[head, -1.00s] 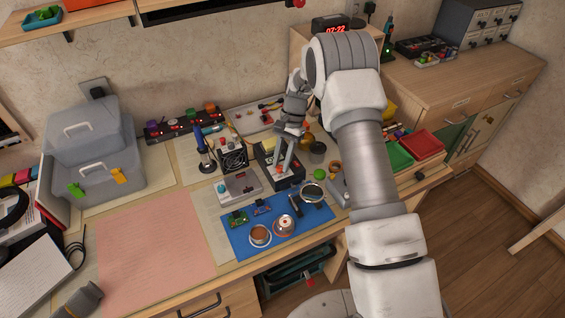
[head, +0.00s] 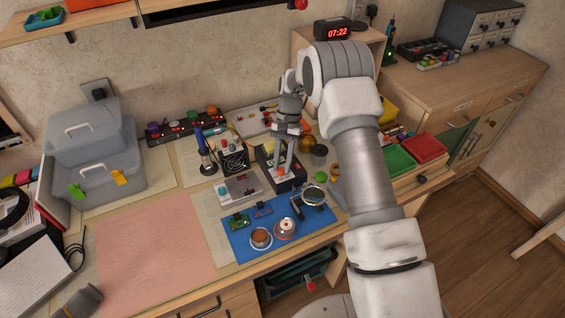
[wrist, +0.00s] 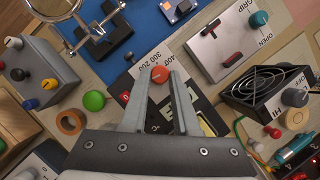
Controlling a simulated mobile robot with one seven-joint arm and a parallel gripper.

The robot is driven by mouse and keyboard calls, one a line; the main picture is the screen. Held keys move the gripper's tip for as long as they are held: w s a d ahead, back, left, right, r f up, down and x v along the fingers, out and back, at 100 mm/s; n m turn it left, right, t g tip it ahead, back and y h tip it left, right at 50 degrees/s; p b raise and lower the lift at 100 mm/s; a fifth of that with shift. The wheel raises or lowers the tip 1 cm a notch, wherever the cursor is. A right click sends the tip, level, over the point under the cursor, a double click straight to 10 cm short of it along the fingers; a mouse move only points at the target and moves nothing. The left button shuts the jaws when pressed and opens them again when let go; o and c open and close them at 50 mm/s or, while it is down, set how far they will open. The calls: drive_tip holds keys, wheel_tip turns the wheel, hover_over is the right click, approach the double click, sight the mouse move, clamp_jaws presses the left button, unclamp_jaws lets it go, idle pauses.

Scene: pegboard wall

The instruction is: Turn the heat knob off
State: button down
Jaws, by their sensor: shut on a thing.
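The heat knob (wrist: 160,75) is a small orange-red knob on a dark control box with white markings "0", "200", "300". In the wrist view my gripper (wrist: 160,80) has its two fingers on either side of the knob, shut on it. In the head view my gripper (head: 281,170) points down onto the dark box (head: 289,184) and the orange knob shows at the fingertips. The knob's pointer is too small to read. The fingers hide part of the box's face.
A fan (wrist: 264,88) and a light panel marked "GRIP" and "OPEN" (wrist: 235,42) stand close by. A blue mat (head: 240,240) with parts lies in front.

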drive_tip(key=c, duration=0.7)
unclamp_jaws()
drive_tip(key=shift+o, duration=0.2)
drive_tip(key=p+v, duration=0.1)
drive_tip(key=v, duration=1.6)
drive_tip(key=shift+r, duration=0.2)
